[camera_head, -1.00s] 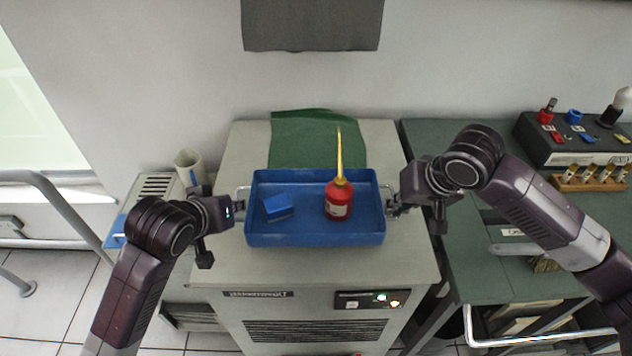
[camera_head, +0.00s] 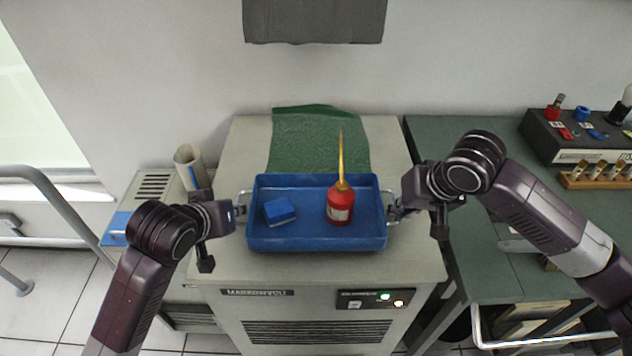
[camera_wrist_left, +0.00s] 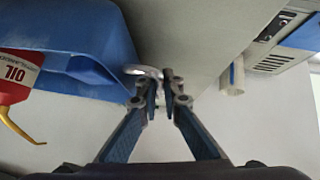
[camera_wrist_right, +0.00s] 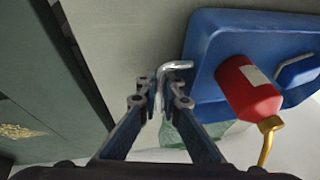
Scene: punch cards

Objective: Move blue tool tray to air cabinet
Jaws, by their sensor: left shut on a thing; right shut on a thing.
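The blue tool tray (camera_head: 315,243) is level over the top of the grey cabinet (camera_head: 212,262). I cannot tell whether it rests there or hangs just above. It holds a red oil can (camera_head: 340,208) with a yellow spout and a small blue box (camera_head: 279,211). My left gripper (camera_head: 239,209) is shut on the tray's left metal handle, which shows in the left wrist view (camera_wrist_left: 143,71). My right gripper (camera_head: 393,209) is shut on the right metal handle, which shows in the right wrist view (camera_wrist_right: 177,65).
A green cloth (camera_head: 318,140) lies on the cabinet top behind the tray. A green bench (camera_head: 500,280) with a dark rack (camera_head: 560,140) stands at the right. A pale cup (camera_head: 188,165) stands at the left. The wall is behind.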

